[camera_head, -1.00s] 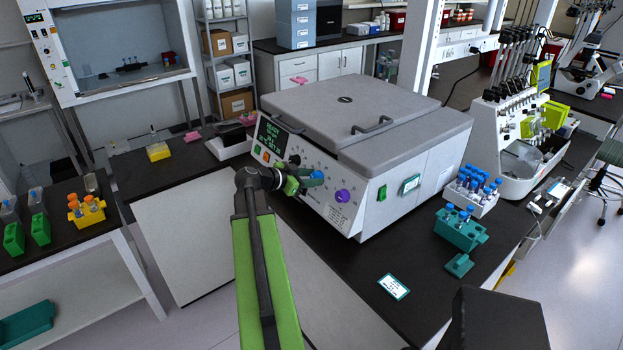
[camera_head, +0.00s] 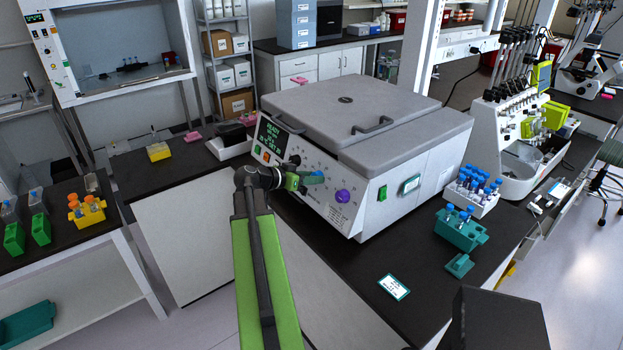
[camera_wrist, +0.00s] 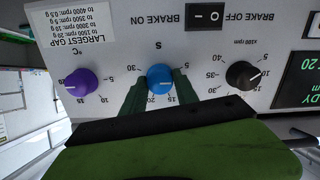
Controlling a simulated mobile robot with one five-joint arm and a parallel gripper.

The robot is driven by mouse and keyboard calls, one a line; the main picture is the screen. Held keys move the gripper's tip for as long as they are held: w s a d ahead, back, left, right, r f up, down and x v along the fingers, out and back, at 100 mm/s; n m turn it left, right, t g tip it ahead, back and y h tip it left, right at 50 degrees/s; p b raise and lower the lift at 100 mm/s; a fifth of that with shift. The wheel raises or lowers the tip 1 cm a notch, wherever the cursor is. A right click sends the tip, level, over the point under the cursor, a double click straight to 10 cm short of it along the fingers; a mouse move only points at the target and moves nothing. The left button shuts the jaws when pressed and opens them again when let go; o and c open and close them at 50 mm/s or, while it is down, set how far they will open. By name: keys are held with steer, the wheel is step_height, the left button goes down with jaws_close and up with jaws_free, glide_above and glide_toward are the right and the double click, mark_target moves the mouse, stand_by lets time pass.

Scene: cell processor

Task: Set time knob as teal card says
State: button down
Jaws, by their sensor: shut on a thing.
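The centrifuge-like machine (camera_head: 335,205) stands on the black bench with its grey lid down. In the wrist view, which is upside down, the blue knob (camera_wrist: 160,77) sits on the front panel under the letter S, with a number scale around it. My gripper (camera_wrist: 158,90) is shut on the blue knob, one dark green finger on each side. In the head view my gripper (camera_head: 303,181) is at the front panel. A teal-edged card (camera_head: 394,287) lies flat on the bench; its text is too small to read.
A purple knob (camera_wrist: 82,82) and a black knob (camera_wrist: 243,75) flank the blue one. A teal tube rack (camera_head: 460,232) and a white tube rack (camera_head: 471,196) stand right of the machine. A teal-framed label (camera_head: 411,185) is on its side. Bench around the card is clear.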

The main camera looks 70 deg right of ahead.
steer(key=shift+n, duration=2.2)
steer(key=c, duration=0.9)
jaws_free()
steer(key=shift+c, duration=0.2)
steer(key=p+v, duration=0.6)
steer(key=v, duration=1.1)
steer(key=shift+w, duration=0.3)
steer(key=shift+a+f, duration=0.1)
steer(key=shift+a, duration=0.05)
